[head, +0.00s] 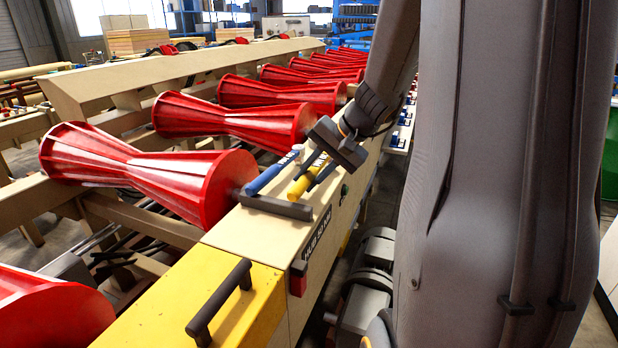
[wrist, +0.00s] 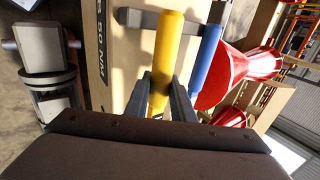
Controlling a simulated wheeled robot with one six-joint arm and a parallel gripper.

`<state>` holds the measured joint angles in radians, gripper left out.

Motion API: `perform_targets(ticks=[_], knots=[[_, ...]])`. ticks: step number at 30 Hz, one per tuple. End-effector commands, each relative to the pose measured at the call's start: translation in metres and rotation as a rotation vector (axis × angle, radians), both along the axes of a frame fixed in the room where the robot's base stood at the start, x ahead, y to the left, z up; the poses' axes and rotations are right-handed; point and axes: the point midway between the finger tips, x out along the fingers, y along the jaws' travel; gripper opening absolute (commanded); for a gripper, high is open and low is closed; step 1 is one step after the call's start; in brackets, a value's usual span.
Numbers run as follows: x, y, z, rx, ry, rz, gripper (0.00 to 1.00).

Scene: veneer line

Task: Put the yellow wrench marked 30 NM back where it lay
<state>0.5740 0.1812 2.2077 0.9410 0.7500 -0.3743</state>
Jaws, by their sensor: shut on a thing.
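The yellow wrench (head: 301,187) is over the beige beam top in the head view. My gripper (head: 316,174) is shut on it. In the wrist view the yellow wrench (wrist: 168,50) stands between my two fingers (wrist: 161,88), its rounded handle end pointing up the picture and overlapping a dark bar (wrist: 140,19). I cannot tell whether it touches the bar or hangs just above it. A blue wrench (head: 268,174) lies beside it, to the left in the head view and to the right in the wrist view (wrist: 204,62). The yellow wrench's far end is hidden by my gripper.
The beige beam (head: 235,228) carries the dark bar (head: 275,207) and a partly covered NM label (head: 317,236) on its side. Red rollers (head: 150,172) run along its left. A yellow cover with a dark handle (head: 219,302) is nearer. A grey motor (head: 367,290) sits below right.

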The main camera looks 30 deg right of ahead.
Motion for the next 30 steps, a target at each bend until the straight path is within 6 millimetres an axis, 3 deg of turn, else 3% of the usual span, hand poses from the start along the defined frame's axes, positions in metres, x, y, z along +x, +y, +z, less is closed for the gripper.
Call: perform_targets(ticks=[26,27,30], knots=[[0.000,0.000,-0.011,-0.001,-0.002,0.000,0.00],[0.000,0.000,-0.011,-0.001,-0.002,0.000,0.24],[0.000,0.000,-0.011,-0.001,-0.002,0.000,0.41]])
